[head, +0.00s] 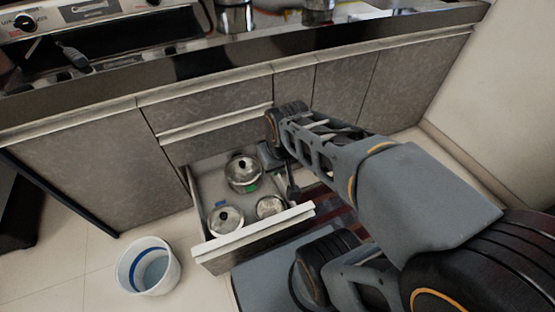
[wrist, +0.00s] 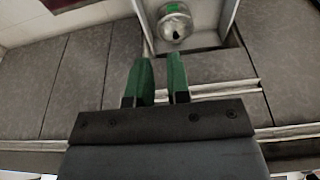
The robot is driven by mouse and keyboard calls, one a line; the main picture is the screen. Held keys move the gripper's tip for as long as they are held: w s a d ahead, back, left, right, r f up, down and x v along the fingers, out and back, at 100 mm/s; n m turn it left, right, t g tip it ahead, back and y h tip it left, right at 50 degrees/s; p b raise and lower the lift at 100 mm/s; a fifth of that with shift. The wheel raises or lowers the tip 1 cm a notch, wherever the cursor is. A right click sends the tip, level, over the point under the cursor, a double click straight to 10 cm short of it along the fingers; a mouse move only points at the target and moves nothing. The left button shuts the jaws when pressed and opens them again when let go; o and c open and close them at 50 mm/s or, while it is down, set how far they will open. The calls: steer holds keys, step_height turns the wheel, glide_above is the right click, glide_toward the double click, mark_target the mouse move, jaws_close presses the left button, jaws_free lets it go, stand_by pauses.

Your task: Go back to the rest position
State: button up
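My gripper (wrist: 162,62) shows in the wrist view with two green fingers. They stand apart with a clear gap and hold nothing. In the head view my arm reaches from the lower right to the open drawer (head: 262,233), and the gripper end is partly hidden behind the arm's links. The drawer holds several metal pots: a larger lidded one (head: 242,171) at the back, a lidded one (head: 225,220) at the front left and a smaller one (head: 270,206) at the front right. One lidded pot (wrist: 174,22) shows beyond my fingertips in the wrist view, apart from them.
A white bucket (head: 133,284) with a blue band stands on the tiled floor left of the drawer. The counter (head: 105,91) runs above the grey cabinets, with a stove (head: 125,32) at upper left. A pale wall (head: 490,120) bounds the right side.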

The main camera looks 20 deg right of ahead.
step_height(320, 180, up, 38)
steer(key=s+t+p, duration=0.1)
steer(key=p, duration=3.4)
steer(key=shift+s+a+r+p, duration=0.2)
steer(key=shift+s+r+p, duration=0.05)
steer(key=shift+s+p, duration=0.15)
